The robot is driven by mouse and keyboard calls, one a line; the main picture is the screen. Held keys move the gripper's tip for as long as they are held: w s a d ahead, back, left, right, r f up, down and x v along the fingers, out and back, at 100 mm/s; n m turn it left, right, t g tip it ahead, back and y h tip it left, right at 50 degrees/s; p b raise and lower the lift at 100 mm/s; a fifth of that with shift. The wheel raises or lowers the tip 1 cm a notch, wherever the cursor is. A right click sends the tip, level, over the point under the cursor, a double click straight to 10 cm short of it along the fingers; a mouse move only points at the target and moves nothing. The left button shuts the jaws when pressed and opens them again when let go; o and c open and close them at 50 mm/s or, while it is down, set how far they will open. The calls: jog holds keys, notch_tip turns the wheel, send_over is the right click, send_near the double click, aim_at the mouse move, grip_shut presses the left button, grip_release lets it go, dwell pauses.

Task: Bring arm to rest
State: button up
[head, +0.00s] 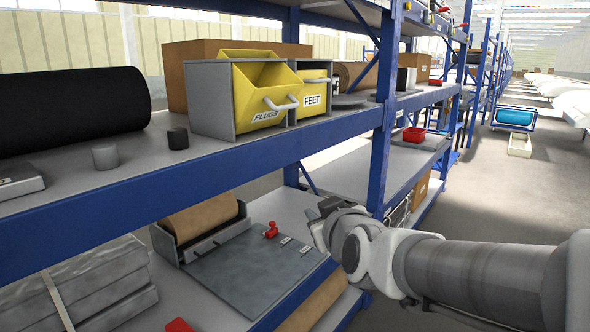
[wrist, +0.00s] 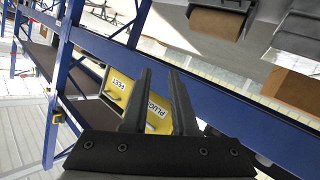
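My arm (head: 460,270) reaches in from the right in the head view, its gripper (head: 320,222) near the blue shelf upright, in front of the lower shelf. In the wrist view, my gripper's two dark fingers (wrist: 161,78) stand apart with nothing held between them. Behind them are the yellow bin labelled PLUGS (wrist: 157,112) and the yellow bin labelled FEET (wrist: 119,84), seen tilted and partly covered by the fingers.
The PLUGS bin (head: 263,95) and FEET bin (head: 312,92) sit on the upper shelf (head: 230,150). A black roll (head: 70,105) lies to their left. A blue upright (head: 384,110) stands close to my gripper.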

jog(key=s+d+f+m+g+h+p, duration=0.1)
jog(key=s+d+f+m+g, duration=0.3)
jog(key=s, duration=0.7)
jog(key=s+d+f+m+g+h, duration=0.2)
jog(key=s+d+f+g, duration=0.3)
jog(key=s, duration=0.7)
notch_tip(320, 180, up, 18)
jog(key=p, duration=1.6)
jog(key=shift+w+d+p, duration=0.25)
jog(key=shift+w+p, duration=0.15)
jog(key=shift+w, duration=0.05)
